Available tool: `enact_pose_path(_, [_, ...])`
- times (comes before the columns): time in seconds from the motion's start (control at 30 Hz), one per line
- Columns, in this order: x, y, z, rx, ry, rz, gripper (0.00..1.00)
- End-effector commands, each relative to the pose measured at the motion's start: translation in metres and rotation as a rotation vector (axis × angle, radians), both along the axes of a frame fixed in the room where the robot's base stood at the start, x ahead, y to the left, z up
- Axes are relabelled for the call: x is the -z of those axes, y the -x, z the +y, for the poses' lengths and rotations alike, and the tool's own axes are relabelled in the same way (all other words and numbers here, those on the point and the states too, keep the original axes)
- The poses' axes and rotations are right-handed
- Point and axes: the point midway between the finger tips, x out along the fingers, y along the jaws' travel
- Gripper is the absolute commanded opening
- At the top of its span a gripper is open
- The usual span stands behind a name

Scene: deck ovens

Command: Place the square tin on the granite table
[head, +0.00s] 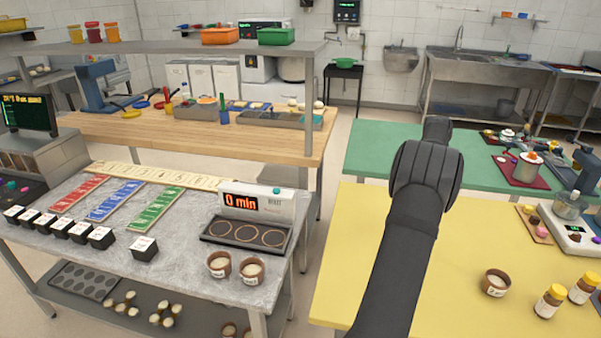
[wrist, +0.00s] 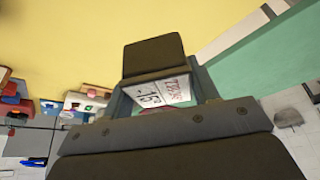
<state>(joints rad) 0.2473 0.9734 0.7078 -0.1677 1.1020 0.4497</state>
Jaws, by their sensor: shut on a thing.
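The granite table (head: 190,262) is the grey speckled table at the left in the head view. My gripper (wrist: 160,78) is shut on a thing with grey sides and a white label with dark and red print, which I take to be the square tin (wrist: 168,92). The dark finger and the gripper body hide much of it in the wrist view. In the head view my arm reaches forward over the yellow and green tables, away from the granite table. The tin and the fingertips cannot be made out there.
On the granite table are several black cubes (head: 100,238) with white tops, coloured strips (head: 115,200), a timer unit (head: 250,205) and two brown cups (head: 220,264). Bare stone shows around the front middle. The yellow table (head: 340,240) holds jars and a cup at its right.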

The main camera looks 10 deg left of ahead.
Motion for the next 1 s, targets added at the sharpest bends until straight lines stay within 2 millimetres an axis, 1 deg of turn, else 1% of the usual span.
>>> enact_pose_path(0.03, [-0.001,-0.008,0.03,-0.054,0.0,-0.001,0.26])
enact_pose_path(0.07, [-0.001,-0.011,0.046,-0.087,0.001,-0.002,0.26])
enact_pose_path(0.1, [-0.001,-0.016,0.068,-0.128,0.0,-0.002,0.26])
enact_pose_path(0.17, [-0.001,-0.021,0.101,-0.191,0.0,-0.002,0.26])
enact_pose_path(0.2, [-0.001,-0.024,0.123,-0.234,0.0,-0.001,0.26])
enact_pose_path(0.27, [-0.001,-0.027,0.155,-0.297,0.001,-0.002,0.26])
enact_pose_path(0.3, [-0.001,-0.028,0.177,-0.338,0.001,-0.002,0.26])
enact_pose_path(0.33, [-0.001,-0.028,0.193,-0.369,0.001,-0.002,0.26])
enact_pose_path(0.37, [0.0,-0.029,0.21,-0.401,0.0,-0.003,0.26])
enact_pose_path(0.4, [0.0,-0.028,0.232,-0.443,0.0,-0.003,0.26])
enact_pose_path(0.47, [0.0,-0.027,0.265,-0.506,0.001,-0.002,0.26])
enact_pose_path(0.5, [0.0,-0.025,0.287,-0.548,0.0,-0.001,0.26])
enact_pose_path(0.57, [0.0,-0.021,0.32,-0.611,-0.001,-0.002,0.26])
enact_pose_path(0.6, [0.0,-0.018,0.342,-0.652,0.0,-0.001,0.26])
enact_pose_path(0.67, [0.0,-0.012,0.374,-0.715,0.0,-0.001,0.26])
enact_pose_path(0.7, [0.0,-0.007,0.395,-0.758,0.0,-0.001,0.26])
enact_pose_path(0.77, [0.0,0.001,0.427,-0.82,-0.001,-0.002,0.26])
enact_pose_path(0.8, [-0.001,0.007,0.448,-0.861,0.0,-0.003,0.26])
enact_pose_path(0.87, [-0.001,0.018,0.48,-0.925,0.0,-0.003,0.26])
enact_pose_path(0.9, [-0.001,0.026,0.5,-0.966,0.0,-0.003,0.26])
enact_pose_path(0.97, [-0.001,0.039,0.531,-1.029,-0.001,-0.003,0.26])
enact_pose_path(1.0, [-0.001,0.048,0.551,-1.071,0.0,-0.003,0.26])
